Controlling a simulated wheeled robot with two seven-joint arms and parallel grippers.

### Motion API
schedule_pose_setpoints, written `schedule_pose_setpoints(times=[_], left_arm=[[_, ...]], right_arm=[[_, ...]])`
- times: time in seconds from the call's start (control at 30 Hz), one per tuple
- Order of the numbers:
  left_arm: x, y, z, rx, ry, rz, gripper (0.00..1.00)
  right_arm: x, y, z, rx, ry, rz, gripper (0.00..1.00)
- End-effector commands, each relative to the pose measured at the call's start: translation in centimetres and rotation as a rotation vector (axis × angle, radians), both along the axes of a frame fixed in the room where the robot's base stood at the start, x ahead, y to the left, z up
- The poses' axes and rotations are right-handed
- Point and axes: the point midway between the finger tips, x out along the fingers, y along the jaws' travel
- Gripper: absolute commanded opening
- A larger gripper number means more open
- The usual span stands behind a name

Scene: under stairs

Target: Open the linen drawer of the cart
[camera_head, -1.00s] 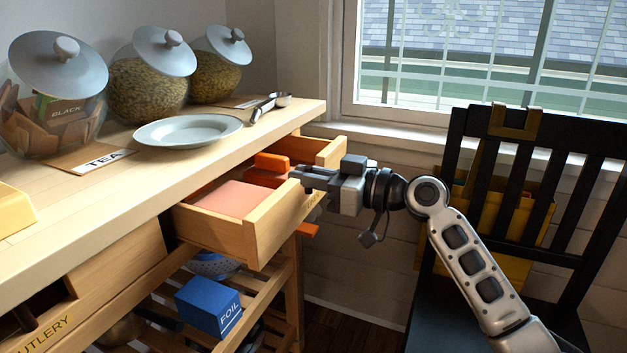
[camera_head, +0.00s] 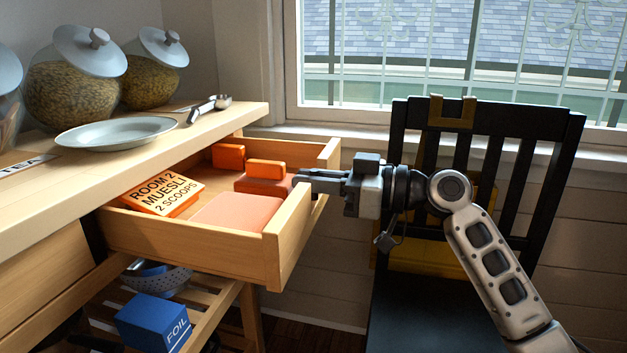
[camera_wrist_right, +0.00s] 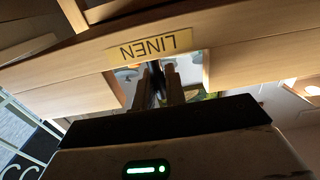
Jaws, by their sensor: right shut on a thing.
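The linen drawer (camera_head: 190,247) stands well out from the wooden cart (camera_head: 60,215) in the head view. Its inside shows. Its front label, LINEN (camera_wrist_right: 148,48), appears upside down in the right wrist view. My right gripper (camera_head: 303,180) is shut on the drawer's front at the cut-out beside the label, and its fingers (camera_wrist_right: 160,84) show there in the wrist view. My left gripper is not in view.
The drawer holds orange folded cloths, orange blocks and a card (camera_head: 163,192) reading ROOM 2 MUESLI 2 SCOOPS. A plate (camera_head: 117,132), scoop and jars stand on the cart top. A blue FOIL box (camera_head: 153,322) sits below. A black chair (camera_head: 400,300) stands at right.

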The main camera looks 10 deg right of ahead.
Motion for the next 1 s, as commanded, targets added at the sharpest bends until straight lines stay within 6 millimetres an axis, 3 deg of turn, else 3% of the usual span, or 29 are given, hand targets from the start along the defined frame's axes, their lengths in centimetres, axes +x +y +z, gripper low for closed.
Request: schedule_pose_setpoints(times=[0.07,0.1,0.17,0.67,0.83,1.0], left_arm=[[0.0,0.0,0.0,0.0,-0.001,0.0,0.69],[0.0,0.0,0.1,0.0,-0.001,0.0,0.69],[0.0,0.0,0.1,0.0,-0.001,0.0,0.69],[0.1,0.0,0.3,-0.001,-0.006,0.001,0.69],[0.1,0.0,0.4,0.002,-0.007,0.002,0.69],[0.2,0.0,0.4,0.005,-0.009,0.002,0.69]], right_arm=[[0.0,0.0,0.0,0.001,0.0,0.0,0.0],[0.0,0.0,0.0,0.001,0.0,0.0,0.18],[0.0,0.0,0.0,0.001,0.0,0.0,0.35],[-0.2,-0.5,0.0,0.0,0.001,-0.002,0.35],[-1.5,-2.8,-0.1,-0.001,0.002,-0.004,0.35],[-3.5,-6.5,-0.2,-0.003,0.004,-0.004,0.35]])
